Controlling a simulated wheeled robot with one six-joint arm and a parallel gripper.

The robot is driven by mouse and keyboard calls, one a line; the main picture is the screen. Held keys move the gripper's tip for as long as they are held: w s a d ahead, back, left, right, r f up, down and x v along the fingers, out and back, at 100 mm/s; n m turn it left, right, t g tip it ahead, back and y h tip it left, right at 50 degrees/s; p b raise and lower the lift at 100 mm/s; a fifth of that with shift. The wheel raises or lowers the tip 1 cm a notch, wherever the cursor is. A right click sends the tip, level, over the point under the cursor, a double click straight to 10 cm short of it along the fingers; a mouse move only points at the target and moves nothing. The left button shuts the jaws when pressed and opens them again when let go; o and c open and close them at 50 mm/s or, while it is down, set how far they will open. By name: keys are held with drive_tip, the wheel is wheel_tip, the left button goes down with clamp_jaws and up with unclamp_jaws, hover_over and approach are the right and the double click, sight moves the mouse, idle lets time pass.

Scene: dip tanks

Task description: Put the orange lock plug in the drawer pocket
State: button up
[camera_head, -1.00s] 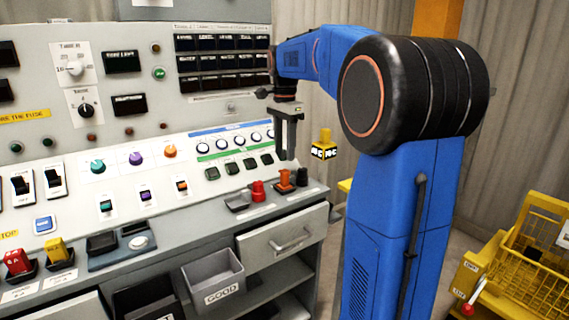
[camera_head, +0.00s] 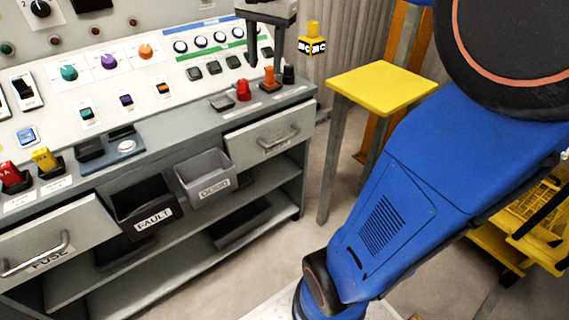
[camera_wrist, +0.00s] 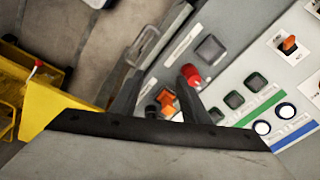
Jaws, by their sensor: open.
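The orange lock plug (camera_head: 269,76) stands upright in a dark base on the console's right ledge, between a red plug (camera_head: 243,91) and a black plug (camera_head: 288,73). My gripper (camera_head: 266,60) is open and empty, pointing down above the plug. In the wrist view the orange plug (camera_wrist: 167,102) shows between my open fingers (camera_wrist: 160,103), with the red plug (camera_wrist: 190,75) near one finger. A grey drawer (camera_head: 268,136) with a handle sits below the ledge. I cannot see a pocket inside it.
Another drawer (camera_head: 60,245) marked FUSE is at the left. Black FAULT bin (camera_head: 150,214) and grey GOOD bin (camera_head: 212,187) hang at the front. A yellow-topped stand (camera_head: 382,88) and a yellow cart (camera_head: 520,225) are at the right. Floor between console and stand is bare.

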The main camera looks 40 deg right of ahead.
drive_tip(key=s+a+f+n+t, duration=0.1)
drive_tip(key=s+a+f+n, duration=0.3)
drive_tip(key=s+f, duration=0.4)
drive_tip(key=s+a+f+n+t, duration=0.2)
drive_tip(key=s+a+f+n, duration=0.2)
drive_tip(key=s+f+n, duration=0.3)
drive_tip(key=s+f, duration=0.2)
drive_tip(key=s, duration=0.3)
drive_tip(key=shift+a+n, duration=0.15)
drive_tip(key=shift+n, duration=0.15)
drive_tip(key=shift+o, duration=0.4)
